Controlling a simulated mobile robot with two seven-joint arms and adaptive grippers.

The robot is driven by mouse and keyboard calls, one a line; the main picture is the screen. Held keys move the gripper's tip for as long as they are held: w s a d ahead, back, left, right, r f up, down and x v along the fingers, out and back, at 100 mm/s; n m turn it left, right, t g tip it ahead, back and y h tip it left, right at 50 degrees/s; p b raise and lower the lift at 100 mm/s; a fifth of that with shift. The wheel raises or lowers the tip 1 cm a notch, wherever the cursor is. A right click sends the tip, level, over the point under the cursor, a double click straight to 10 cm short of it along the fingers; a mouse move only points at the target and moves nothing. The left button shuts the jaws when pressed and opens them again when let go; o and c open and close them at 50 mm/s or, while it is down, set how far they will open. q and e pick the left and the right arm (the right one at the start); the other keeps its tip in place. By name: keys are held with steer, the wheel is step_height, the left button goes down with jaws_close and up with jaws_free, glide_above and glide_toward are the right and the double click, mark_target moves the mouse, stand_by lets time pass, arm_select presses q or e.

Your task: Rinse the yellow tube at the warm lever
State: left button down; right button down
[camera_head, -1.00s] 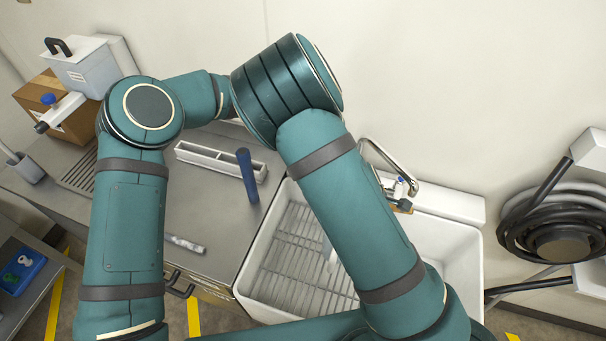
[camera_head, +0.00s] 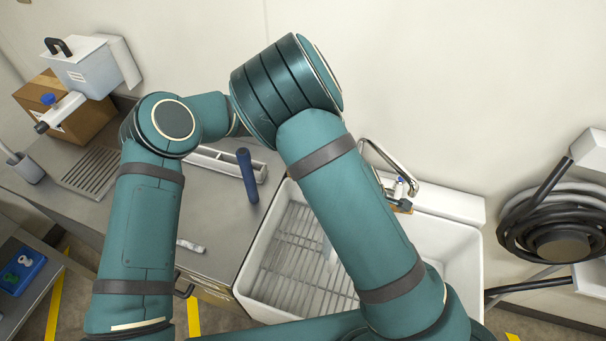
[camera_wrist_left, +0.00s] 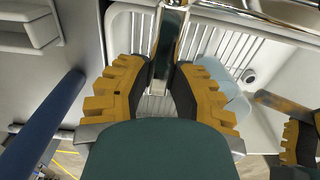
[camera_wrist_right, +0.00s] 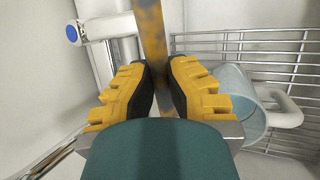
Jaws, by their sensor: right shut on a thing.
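My right gripper (camera_wrist_right: 160,85) is shut on a mottled yellow-brown tube (camera_wrist_right: 151,30). The tube and right gripper also show at the right edge of the left wrist view, with the tube (camera_wrist_left: 283,104) over the sink. My left gripper (camera_wrist_left: 165,75) has its fingers apart, with a chrome tap part (camera_wrist_left: 168,40) between or just beyond them; I cannot tell whether they touch. A white tap part with a blue cap (camera_wrist_right: 72,33) is left of the tube. The tap (camera_head: 400,188) stands at the sink's back.
A translucent bluish jug (camera_wrist_right: 240,100) stands on the wire rack (camera_wrist_right: 285,70) in the white sink (camera_head: 450,255). A dark blue stick (camera_head: 247,175) stands by a white tray (camera_head: 205,158) left of the sink. A black hose coil (camera_head: 560,225) hangs at right.

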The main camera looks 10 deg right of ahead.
arm_select(q)
steer(key=shift+a, duration=0.1)
steer(key=shift+w+a+f+m, duration=0.1)
steer(key=shift+w+a+m, duration=0.25)
steer(key=shift+m, duration=0.4)
steer(key=shift+w+a+m, duration=0.15)
steer(key=shift+a+m, duration=0.25)
steer(key=shift+m, duration=0.35)
steer(key=c, duration=0.8)
jaws_free()
step_height(320, 180, up, 12)
steer(key=shift+r, duration=0.1)
